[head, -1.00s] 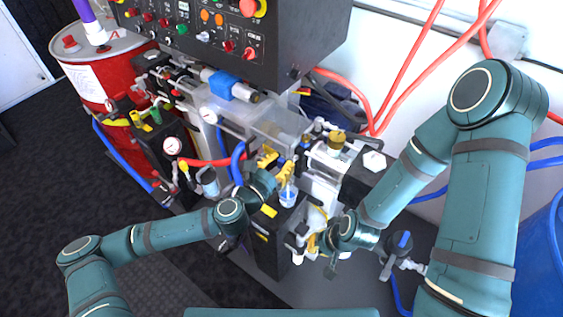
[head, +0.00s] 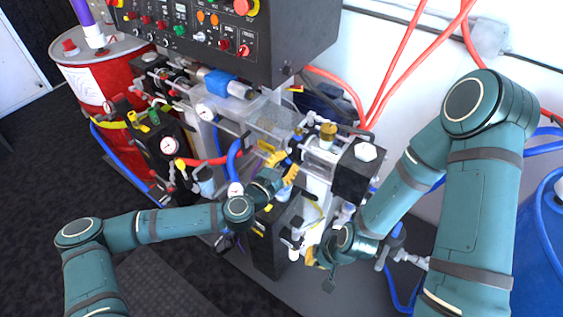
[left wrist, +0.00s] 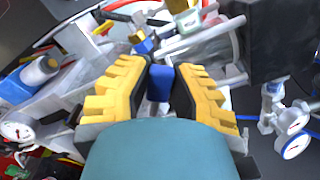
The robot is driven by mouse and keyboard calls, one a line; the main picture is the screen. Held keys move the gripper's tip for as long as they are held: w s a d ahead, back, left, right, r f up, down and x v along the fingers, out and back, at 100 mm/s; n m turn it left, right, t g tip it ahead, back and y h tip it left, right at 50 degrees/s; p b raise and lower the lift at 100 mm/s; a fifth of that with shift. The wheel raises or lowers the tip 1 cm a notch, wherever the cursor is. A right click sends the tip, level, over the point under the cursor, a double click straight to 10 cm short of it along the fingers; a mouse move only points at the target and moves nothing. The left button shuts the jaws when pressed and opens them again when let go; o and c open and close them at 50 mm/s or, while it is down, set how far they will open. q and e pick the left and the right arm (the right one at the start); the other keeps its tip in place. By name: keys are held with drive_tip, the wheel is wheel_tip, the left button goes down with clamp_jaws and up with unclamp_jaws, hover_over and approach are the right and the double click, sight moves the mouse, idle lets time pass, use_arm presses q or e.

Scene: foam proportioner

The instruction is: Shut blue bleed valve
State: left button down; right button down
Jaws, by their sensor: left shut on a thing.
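My left gripper (head: 285,163) has its yellow fingers at the middle of the machine, beside the clear cylinder block. In the left wrist view the gripper (left wrist: 162,76) is shut on a small blue handle (left wrist: 160,84), which appears to be the blue bleed valve's. Its blue face shows between the dark finger pads. The rest of the valve is hidden by the fingers, so I cannot tell its turn. My right gripper (head: 318,256) is low at the machine's front right, partly hidden by its own wrist. I cannot tell its opening.
A black control panel (head: 225,35) overhangs the machine. A red drum (head: 100,75) stands at the left and a blue drum (head: 545,245) at the right edge. Red hoses (head: 390,75) run along the wall. A pressure gauge (head: 169,146) and blue hoses lie left of my left gripper.

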use_arm(q)
drive_tip(key=m, duration=0.1)
drive_tip(key=d+f+m, duration=0.1)
drive_tip(key=m, duration=0.1)
drive_tip(key=shift+s+b, duration=0.35)
drive_tip(key=shift+s+d+f+m+b, duration=0.2)
drive_tip(key=shift+f+m+b, duration=0.4)
drive_tip(key=shift+m, duration=0.75)
drive_tip(key=shift+s+d+f+m+b, duration=0.1)
drive_tip(key=shift+d+f+m+b, duration=0.25)
drive_tip(key=shift+f+m, duration=0.7)
drive_tip(key=shift+s+d+f+m+b, duration=0.1)
drive_tip(key=shift+f+m+b, duration=0.4)
drive_tip(key=shift+m, duration=1.1)
drive_tip(key=shift+r, duration=0.1)
drive_tip(key=c, duration=0.8)
unclamp_jaws()
